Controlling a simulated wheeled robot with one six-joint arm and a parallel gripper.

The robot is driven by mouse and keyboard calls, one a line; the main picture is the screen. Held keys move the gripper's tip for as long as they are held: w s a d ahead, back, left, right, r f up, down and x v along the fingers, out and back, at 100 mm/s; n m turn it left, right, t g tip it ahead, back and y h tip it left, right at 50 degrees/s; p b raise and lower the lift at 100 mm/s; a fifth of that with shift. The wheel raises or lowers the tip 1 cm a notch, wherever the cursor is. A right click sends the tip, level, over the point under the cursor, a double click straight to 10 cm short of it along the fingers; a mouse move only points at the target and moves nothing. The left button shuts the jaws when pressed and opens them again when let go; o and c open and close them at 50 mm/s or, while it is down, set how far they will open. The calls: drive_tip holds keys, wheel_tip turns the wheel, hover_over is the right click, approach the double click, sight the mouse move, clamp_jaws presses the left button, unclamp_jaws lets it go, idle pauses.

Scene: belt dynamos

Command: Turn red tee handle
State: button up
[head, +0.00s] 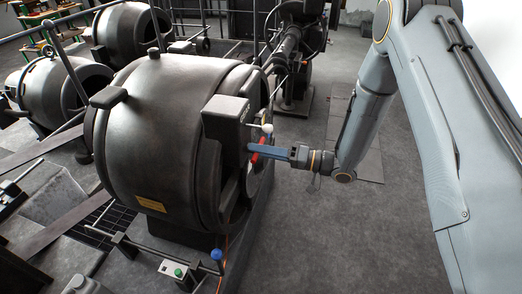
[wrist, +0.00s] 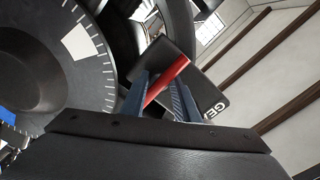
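The red tee handle (head: 256,157) sticks out from the near side of the large dark dynamo (head: 160,120), beside a black box (head: 225,125). In the wrist view the red bar (wrist: 167,79) runs slantwise between the blue fingers of my gripper (wrist: 158,88). The fingers stand apart with the bar between them, and some gap shows around it. Whether either finger touches the bar is hard to tell. In the head view my gripper (head: 268,152) reaches in from the right, and its fingers overlap the handle. The handle's stem is hidden.
A white-tipped lever (head: 267,128) stands just above the handle. A round dial with white marks (wrist: 50,70) lies close to the left in the wrist view. A blue knob (head: 216,255) and a green-button box (head: 177,270) are below. Open floor (head: 320,235) lies to the right.

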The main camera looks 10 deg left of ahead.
clamp_jaws()
drive_tip(key=shift+n, duration=0.4)
drive_tip(key=n+b, duration=0.1)
drive_tip(key=n, duration=0.2)
drive_tip(key=shift+f+n+b, duration=0.1)
drive_tip(key=shift+n+b, duration=0.2)
drive_tip(key=shift+b, duration=0.1)
drive_tip(key=n+b, duration=0.1)
drive_tip(key=n, duration=0.3)
drive_tip(key=shift+n+b, duration=0.3)
drive_tip(key=shift+b, duration=0.1)
drive_tip(key=shift+w+n+b, duration=0.1)
drive_tip(key=shift+n+b, duration=1.95)
drive_tip(key=shift+n, duration=2.85)
